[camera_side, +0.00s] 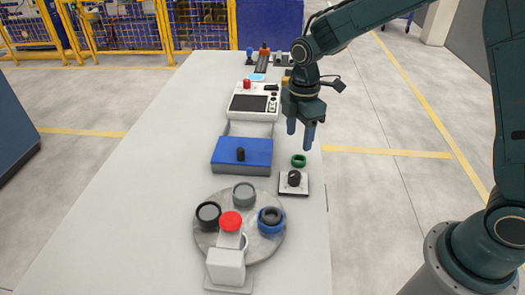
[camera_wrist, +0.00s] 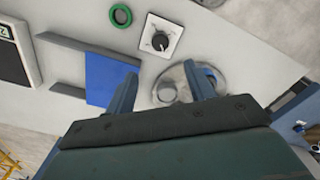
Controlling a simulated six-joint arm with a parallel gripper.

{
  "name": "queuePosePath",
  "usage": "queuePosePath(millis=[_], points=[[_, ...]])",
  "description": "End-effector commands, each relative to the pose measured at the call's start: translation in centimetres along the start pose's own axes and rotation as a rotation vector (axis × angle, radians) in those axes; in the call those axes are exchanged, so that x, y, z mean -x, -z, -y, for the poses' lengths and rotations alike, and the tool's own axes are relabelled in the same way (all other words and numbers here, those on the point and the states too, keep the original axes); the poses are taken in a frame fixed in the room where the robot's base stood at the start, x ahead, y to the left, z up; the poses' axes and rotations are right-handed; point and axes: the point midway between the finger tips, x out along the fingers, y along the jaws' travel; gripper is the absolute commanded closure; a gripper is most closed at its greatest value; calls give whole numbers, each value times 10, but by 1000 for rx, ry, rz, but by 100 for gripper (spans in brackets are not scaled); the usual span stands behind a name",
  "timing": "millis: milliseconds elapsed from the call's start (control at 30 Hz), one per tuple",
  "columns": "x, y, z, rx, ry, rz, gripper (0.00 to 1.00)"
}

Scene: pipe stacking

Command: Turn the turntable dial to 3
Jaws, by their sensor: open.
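The dial (camera_side: 294,179) is a black knob on a small white square plate, right of the blue box. It also shows in the wrist view (camera_wrist: 160,41), with marks around the knob too small to read. The round grey turntable (camera_side: 240,258) lies in front of it, carrying a black ring (camera_side: 208,214), a grey pipe piece (camera_side: 244,193) and a blue piece with a dark ring (camera_side: 271,219). My gripper (camera_side: 300,142) is open and empty, pointing down above the table, behind the dial in the side view. In the wrist view its fingers (camera_wrist: 162,92) partly cover the turntable.
A green ring (camera_side: 298,160) lies between my gripper and the dial. A blue box (camera_side: 242,154) with a black knob stands left. A white device with a red button (camera_side: 252,102) is farther back. The table's left side is clear.

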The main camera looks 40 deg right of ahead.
Motion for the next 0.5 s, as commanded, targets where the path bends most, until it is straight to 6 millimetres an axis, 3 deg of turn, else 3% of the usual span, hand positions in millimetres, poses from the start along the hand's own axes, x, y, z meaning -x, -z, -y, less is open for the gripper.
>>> queuePosePath(millis=[267,500], points=[[-20,0,0,-1,2,1,46],[-53,0,1,-2,4,1,46]])
